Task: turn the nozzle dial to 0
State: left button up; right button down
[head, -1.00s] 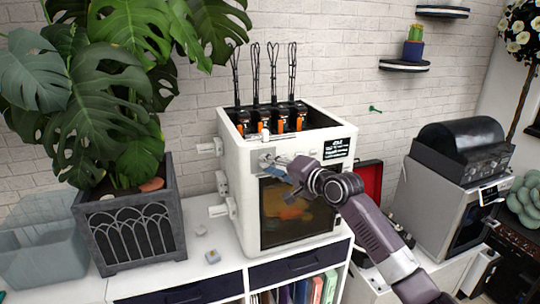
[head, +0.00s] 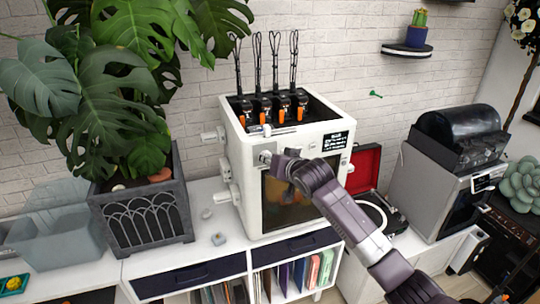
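A white 3D printer (head: 247,190) stands on the white cabinet. A small grey round knob (head: 265,158), seemingly the nozzle dial, sits at the upper left of its front face; its marking is too small to read. My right arm comes in from the lower right. Its gripper (head: 279,166) is at the upper front of the printer, just right of the knob. The fingers are mostly hidden by the wrist, and I cannot tell whether they touch the knob. My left gripper is not in view.
A large potted plant (head: 148,215) and a grey-blue bin (head: 62,240) stand left of the printer. An open red case (head: 364,168) and a silver machine (head: 432,190) stand to the right. Small pale pieces lie on the cabinet top (head: 205,240) left of the printer.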

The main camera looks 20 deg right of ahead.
jog(key=shift+f+n, duration=0.15)
jog(key=shift+n, duration=0.35)
jog(key=shift+h, duration=0.3)
jog(key=c, duration=1.7)
grip_release()
jog(key=shift+o, duration=0.2)
jog(key=shift+s, duration=0.1)
jog(key=v, duration=1.1)
jog(key=shift+s+r, duration=0.3)
jog(key=shift+s, duration=0.05)
jog(key=shift+f, duration=0.1)
